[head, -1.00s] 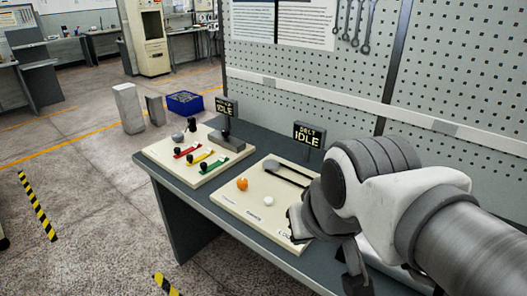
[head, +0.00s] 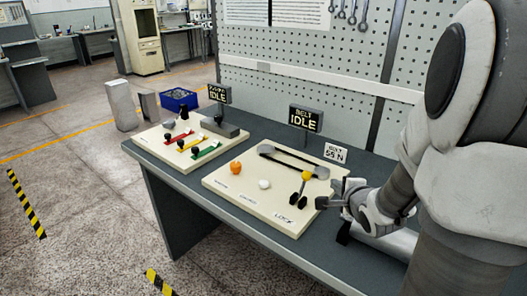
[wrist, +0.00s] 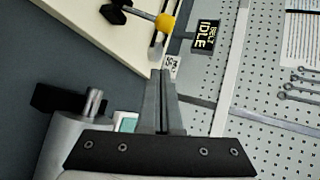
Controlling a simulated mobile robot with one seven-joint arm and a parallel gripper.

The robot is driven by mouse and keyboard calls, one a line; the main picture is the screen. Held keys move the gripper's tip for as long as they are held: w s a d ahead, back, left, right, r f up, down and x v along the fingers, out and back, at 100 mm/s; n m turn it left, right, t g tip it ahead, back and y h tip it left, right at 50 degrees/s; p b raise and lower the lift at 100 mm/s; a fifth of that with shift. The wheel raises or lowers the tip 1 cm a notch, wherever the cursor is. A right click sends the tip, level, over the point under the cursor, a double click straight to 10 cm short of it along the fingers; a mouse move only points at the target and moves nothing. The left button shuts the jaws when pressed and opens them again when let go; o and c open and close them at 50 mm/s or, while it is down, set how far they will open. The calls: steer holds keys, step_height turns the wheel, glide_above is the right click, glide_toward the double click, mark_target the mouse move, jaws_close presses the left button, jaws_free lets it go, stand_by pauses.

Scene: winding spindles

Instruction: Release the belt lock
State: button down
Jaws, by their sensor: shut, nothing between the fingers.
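The belt panel (head: 225,190) is a cream board on the table with the word LOCK printed near its front right. My gripper (head: 324,202) is shut and empty, just right of this lever and apart from the black knob. In the wrist view my closed fingers (wrist: 161,73) point towards the board's edge.
A belt display (head: 306,118) reads IDLE, and a small sign (head: 336,153) appears to read 55 N. An orange knob (head: 235,168) and a white knob (head: 264,184) sit on the belt panel. Another panel (head: 160,146) with coloured levers lies left. A pegboard wall (head: 340,55) stands behind.

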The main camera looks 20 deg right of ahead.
mark_target(307, 176)
steer(key=shift+s+d+f+m+t+y+b, duration=0.2)
steer(key=shift+d+f+m+t+b, duration=0.2)
steer(key=shift+f, duration=0.2)
steer(key=shift+s+d+f+m+t+y+b, duration=0.1)
steer(key=shift+s+d+f+m+t+b, duration=0.15)
steer(key=shift+f+m+t, duration=0.3)
steer(key=shift+w, duration=0.15)
steer(key=b+x, duration=0.1)
steer(key=x, duration=0.2)
steer(key=b+x, duration=0.1)
steer(key=x, duration=0.3)
steer(key=b+x, duration=0.1)
steer(key=x, duration=0.2)
steer(key=shift+w+f, duration=0.15)
steer(key=shift+f, duration=0.2)
steer(key=shift+s+a+r, duration=0.2)
steer(key=shift+a+r, duration=0.15)
steer(key=shift+a, duration=0.25)
steer(key=shift+s+a+r, duration=0.2)
steer(key=shift+a+r, duration=0.15)
steer(key=shift+a, duration=0.2)
steer(key=shift+s+a+r, duration=0.1)
steer(key=shift+a+r, duration=0.2)
steer(key=shift+a, duration=0.3)
steer(key=shift+b, duration=0.3)
